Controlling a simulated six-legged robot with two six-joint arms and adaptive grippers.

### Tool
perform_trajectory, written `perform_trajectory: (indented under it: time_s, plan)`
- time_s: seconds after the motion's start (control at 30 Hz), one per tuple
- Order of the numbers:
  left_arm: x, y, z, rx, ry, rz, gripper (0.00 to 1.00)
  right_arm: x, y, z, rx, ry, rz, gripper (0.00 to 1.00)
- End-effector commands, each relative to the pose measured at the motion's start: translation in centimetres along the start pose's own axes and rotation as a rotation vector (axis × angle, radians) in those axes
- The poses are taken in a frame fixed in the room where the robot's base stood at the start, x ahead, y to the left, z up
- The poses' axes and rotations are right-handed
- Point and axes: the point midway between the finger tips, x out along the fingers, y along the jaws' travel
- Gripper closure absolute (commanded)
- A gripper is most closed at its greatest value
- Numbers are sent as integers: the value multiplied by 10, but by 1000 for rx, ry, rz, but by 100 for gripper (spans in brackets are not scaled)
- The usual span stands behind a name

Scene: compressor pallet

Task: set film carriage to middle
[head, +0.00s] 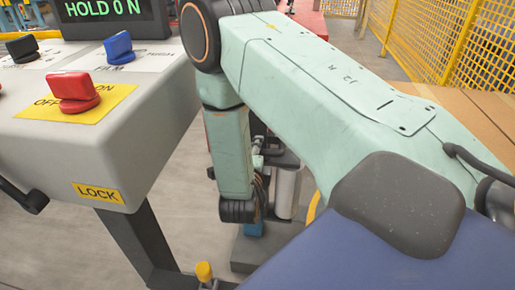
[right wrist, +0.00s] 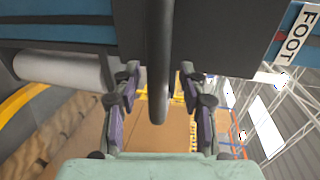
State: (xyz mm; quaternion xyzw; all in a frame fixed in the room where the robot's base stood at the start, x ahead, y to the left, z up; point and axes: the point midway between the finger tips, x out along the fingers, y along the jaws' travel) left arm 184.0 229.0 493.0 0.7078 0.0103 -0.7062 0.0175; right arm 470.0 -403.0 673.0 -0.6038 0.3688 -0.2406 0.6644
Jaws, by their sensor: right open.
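In the right wrist view my right gripper (right wrist: 158,78) is open, with one finger on each side of a dark upright bar (right wrist: 158,50). The bar stands before a dark block (right wrist: 225,40), which seems to be the film carriage. I cannot tell if the fingers touch the bar. A pale film roll (right wrist: 62,69) lies at the left of that view. In the head view a pale cylinder (head: 286,190), probably the same roll, stands behind my right arm, which hides most of the carriage and the gripper's fingertips. My left gripper is not in view.
A grey control panel (head: 150,150) at left carries a red knob (head: 74,92), a blue knob (head: 118,47), a black knob (head: 22,47) and a display (head: 105,8) reading HOLD 0 N. A yellow-topped post (head: 204,272) stands below. Yellow fencing (head: 450,40) is at upper right.

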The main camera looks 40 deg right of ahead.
Motion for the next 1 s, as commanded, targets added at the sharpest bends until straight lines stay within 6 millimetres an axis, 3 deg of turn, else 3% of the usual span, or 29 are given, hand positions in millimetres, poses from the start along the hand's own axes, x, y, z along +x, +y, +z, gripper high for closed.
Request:
perform_trajectory:
  time_s: [0.47,1.0]
  plan:
    - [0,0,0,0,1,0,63,-3,2,-2,0,1,0,57]
    - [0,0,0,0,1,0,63,-2,1,-1,0,0,0,100]
